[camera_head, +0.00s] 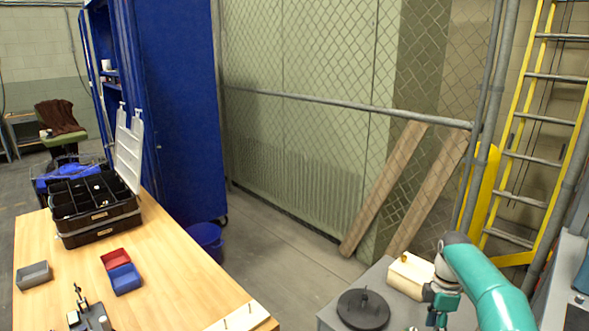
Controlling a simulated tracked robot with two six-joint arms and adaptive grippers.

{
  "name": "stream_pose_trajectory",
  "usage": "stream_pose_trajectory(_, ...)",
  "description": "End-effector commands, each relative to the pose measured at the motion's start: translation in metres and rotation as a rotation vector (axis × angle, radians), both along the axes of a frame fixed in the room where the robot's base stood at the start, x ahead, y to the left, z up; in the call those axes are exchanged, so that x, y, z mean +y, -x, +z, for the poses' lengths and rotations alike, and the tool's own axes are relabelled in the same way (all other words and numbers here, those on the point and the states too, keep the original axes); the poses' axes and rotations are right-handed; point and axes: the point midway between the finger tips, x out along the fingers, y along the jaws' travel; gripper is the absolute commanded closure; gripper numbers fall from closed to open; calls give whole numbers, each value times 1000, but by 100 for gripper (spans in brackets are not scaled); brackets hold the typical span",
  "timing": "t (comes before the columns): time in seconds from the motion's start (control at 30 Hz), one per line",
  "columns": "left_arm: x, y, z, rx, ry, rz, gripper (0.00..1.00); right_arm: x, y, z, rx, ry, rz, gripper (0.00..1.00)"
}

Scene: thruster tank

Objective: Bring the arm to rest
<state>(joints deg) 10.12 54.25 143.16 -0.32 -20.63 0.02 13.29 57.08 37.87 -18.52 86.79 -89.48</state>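My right arm, teal with grey joints, comes in from the lower right. Its gripper (437,318) points down at the bottom edge, over the grey surface on the right. The gripper is small and partly cut off by the frame, so I cannot tell if it is open or shut. My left arm and gripper are not in view.
A black round plate with a peg (363,309) and a cream block (410,275) are close to my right gripper. The wooden table (170,270) on the left holds an open black case (98,228), red (115,259), blue (125,279) and grey (33,275) bins. A floor gap separates the surfaces.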

Motion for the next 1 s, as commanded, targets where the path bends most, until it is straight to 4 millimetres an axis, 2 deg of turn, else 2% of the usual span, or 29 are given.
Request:
stream_pose_trajectory(0.03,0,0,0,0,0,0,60,16,10,-21,47,-24,29,58)
stream_pose_trajectory(0.1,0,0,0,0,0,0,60,39,24,-49,90,-54,42,58)
stream_pose_trajectory(0.27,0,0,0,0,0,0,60,92,64,-111,157,-112,-12,58)
stream_pose_trajectory(0.37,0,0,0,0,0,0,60,124,96,-143,191,-140,-87,58)
stream_pose_trajectory(0.5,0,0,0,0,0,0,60,170,154,-182,238,-172,-244,58)
stream_pose_trajectory(0.57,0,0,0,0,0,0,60,189,182,-195,259,-180,-332,58)
stream_pose_trajectory(0.7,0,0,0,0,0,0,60,225,252,-213,300,-182,-583,58)
stream_pose_trajectory(0.83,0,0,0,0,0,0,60,247,311,-217,319,-163,-883,58)
stream_pose_trajectory(0.9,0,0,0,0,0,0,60,253,331,-215,306,-152,-1057,58)
stream_pose_trajectory(1.0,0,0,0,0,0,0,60,253,333,-215,256,-158,-1275,58)
